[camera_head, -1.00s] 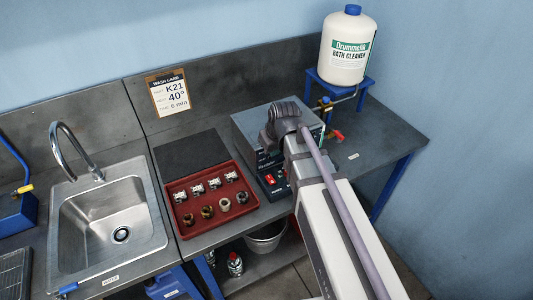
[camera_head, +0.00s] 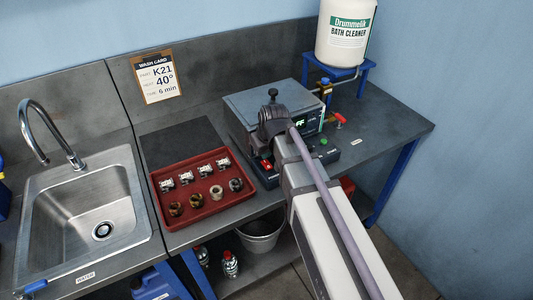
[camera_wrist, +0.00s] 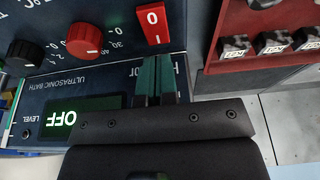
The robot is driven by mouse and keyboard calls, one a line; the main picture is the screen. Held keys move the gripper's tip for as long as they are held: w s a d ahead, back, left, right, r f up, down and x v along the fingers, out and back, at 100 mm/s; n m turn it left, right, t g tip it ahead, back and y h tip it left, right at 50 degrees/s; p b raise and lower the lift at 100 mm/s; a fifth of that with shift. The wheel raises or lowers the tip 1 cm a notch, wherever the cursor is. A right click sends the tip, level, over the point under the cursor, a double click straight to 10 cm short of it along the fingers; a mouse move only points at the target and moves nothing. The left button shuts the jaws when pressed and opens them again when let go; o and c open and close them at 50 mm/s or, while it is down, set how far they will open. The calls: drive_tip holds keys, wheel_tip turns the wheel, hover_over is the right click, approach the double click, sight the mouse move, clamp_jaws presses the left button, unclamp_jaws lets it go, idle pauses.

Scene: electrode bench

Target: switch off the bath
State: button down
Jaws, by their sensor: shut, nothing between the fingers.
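The ultrasonic bath (camera_head: 262,101) is a grey box with a lid and a dark front panel, standing on the bench behind my arm. Its red rocker switch (camera_wrist: 152,22), marked 0 and I, shows in the wrist view and partly beside my arm in the head view (camera_head: 265,165). The green display (camera_wrist: 60,118) reads OFF. My gripper (camera_wrist: 155,62) is shut and empty, its dark green fingertips close by the switch's edge; I cannot tell whether they touch it. In the head view the fingers are hidden behind my arm.
A red tray (camera_head: 196,219) with several metal parts stands left of the bath, near a sink (camera_head: 70,222). A cleaner bottle (camera_head: 346,35) on a blue stand is behind right. Bench at right is mostly clear.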

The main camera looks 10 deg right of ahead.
drive_tip(key=shift+f, duration=0.85)
drive_tip(key=shift+f+b, duration=0.3)
drive_tip(key=shift+b, duration=0.25)
drive_tip(key=shift+r, duration=0.1)
drive_tip(key=shift+s, duration=0.25)
drive_tip(key=shift+s+d+r, duration=0.15)
drive_tip(key=shift+s+d, duration=0.1)
drive_tip(key=shift+s, duration=0.2)
drive_tip(key=shift+p, duration=0.3)
